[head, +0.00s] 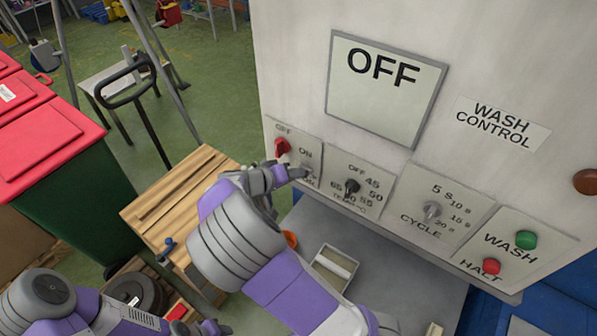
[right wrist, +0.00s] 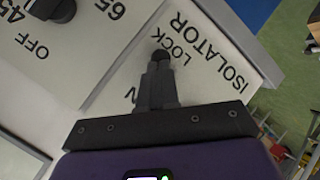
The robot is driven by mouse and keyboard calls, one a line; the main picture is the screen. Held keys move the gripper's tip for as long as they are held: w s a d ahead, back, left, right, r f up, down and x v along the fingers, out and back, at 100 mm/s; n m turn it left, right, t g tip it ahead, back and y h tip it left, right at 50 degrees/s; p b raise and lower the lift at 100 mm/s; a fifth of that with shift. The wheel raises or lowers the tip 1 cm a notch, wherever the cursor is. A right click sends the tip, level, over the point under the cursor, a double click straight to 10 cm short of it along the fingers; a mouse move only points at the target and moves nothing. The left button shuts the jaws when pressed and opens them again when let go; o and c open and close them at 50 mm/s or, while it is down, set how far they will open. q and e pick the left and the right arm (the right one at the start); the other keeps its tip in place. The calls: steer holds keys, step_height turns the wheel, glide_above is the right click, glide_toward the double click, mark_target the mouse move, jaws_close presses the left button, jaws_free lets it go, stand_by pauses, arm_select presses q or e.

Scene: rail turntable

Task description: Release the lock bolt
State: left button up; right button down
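The isolator plate (head: 290,148) is on the pale panel's lower left, with a red switch (head: 282,147) beside OFF. In the right wrist view the plate (right wrist: 205,75) reads LOCK and ISOLATOR. A small dark round knob, the lock bolt (right wrist: 161,55), sits by the word LOCK. My right gripper (head: 296,173) is at the plate's lower part; its narrow fingers (right wrist: 159,72) are together at the knob and appear shut on it. They hide part of the bolt. My left gripper (head: 205,327) is low at the bottom edge, partly cut off; its finger opening is unclear.
The display (head: 385,92) above reads OFF. To the right are a temperature knob (head: 351,187), a cycle knob (head: 432,211), a green button (head: 526,240) and a red button (head: 491,266). A grey shelf (head: 400,275) juts out below. A wooden crate (head: 180,195) stands left.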

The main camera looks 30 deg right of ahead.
steer(key=shift+s+d+f, duration=0.1)
steer(key=shift+s+d, duration=0.05)
steer(key=shift+d, duration=0.1)
steer(key=w+r+p+v, duration=0.1)
steer(key=w+p+v, duration=0.1)
steer(key=v, duration=1.1)
steer(key=shift+w+r, duration=0.15)
steer(key=shift+w, duration=0.35)
steer(key=s+d+f+n+g+y+b, duration=0.1)
steer(key=s+f+n+g+y, duration=0.15)
steer(key=f, duration=0.95)
steer(key=s+d+f+n+g+y+b, duration=0.1)
steer(key=s+f+y+b, duration=0.2)
steer(key=f, duration=1)
steer(key=s+a+f+y+b, duration=0.1)
steer(key=s+a+f+y, duration=0.1)
steer(key=s+f, duration=0.3)
steer(key=s+a+f+m+y+b, duration=0.1)
steer(key=s+a+f+y, duration=0.2)
steer(key=s+f+y, duration=0.2)
steer(key=s+a+f+m+t+y+b, duration=0.1)
steer(key=s+a+f+y, duration=0.2)
steer(key=s+f, duration=0.3)
steer(key=shift+f, duration=0.25)
